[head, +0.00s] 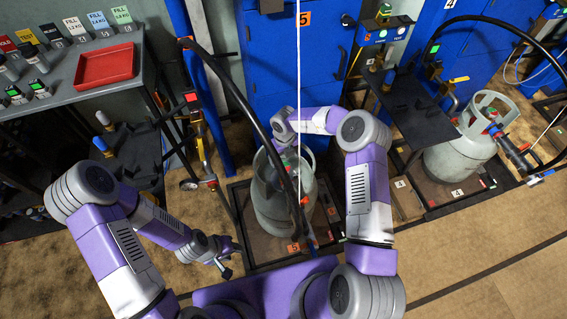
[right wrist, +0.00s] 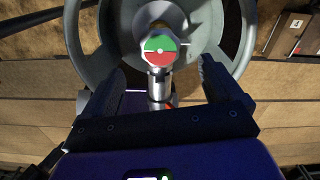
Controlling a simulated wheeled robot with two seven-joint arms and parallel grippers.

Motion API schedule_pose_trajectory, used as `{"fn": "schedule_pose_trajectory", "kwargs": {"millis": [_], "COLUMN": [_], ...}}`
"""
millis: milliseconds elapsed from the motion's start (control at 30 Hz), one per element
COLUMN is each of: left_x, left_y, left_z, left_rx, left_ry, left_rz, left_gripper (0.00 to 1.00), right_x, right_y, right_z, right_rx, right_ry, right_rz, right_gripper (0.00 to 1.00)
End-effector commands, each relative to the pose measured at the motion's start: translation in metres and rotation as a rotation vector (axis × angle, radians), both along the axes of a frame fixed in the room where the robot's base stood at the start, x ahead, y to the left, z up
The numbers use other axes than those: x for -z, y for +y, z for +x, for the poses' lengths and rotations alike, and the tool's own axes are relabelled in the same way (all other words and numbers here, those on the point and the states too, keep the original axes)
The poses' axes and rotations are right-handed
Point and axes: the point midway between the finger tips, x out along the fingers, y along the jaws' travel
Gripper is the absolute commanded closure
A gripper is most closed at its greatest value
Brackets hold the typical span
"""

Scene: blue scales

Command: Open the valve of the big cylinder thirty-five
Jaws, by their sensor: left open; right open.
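A big grey cylinder (head: 272,212) stands on the scale marked 5 in the middle of the head view; I read no number on its body. In the right wrist view, a round valve knob (right wrist: 160,48) with a green and red top sits on a metal stem inside the cylinder's collar (right wrist: 232,45). My right gripper (right wrist: 160,82) is open, its fingers on either side of the knob and stem, with gaps showing. In the head view the arm and a black hose partly hide the valve. My left gripper (head: 225,266) is open and empty, low to the left of the scale.
A second grey cylinder (head: 458,158) stands on the scale marked 4 at the right. A black hose arches over the middle cylinder. A grey table with a red tray (head: 104,66) is at upper left. Blue cabinets (head: 268,60) stand behind. Floor in front is clear.

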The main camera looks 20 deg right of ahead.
Motion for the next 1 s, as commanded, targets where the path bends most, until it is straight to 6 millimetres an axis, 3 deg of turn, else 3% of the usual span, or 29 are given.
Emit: {"fn": "schedule_pose_trajectory", "kwargs": {"millis": [367,700,1000], "left_x": [0.024,0.024,0.025], "left_y": [0.000,0.000,0.000], "left_z": [0.000,0.000,0.000], "left_rx": [0.000,0.000,0.000], "left_ry": [0.000,0.000,0.000], "left_rz": [0.000,0.000,0.000], "left_gripper": [0.57,0.57,0.57], "right_x": [0.060,0.065,0.064], "right_y": [0.000,0.000,0.000], "right_z": [-0.001,0.000,0.000], "right_rx": [-0.002,-0.003,-0.004], "right_ry": [0.000,-0.001,-0.001], "right_rz": [-0.001,-0.001,-0.001], "right_gripper": [0.08,0.09,0.55]}}
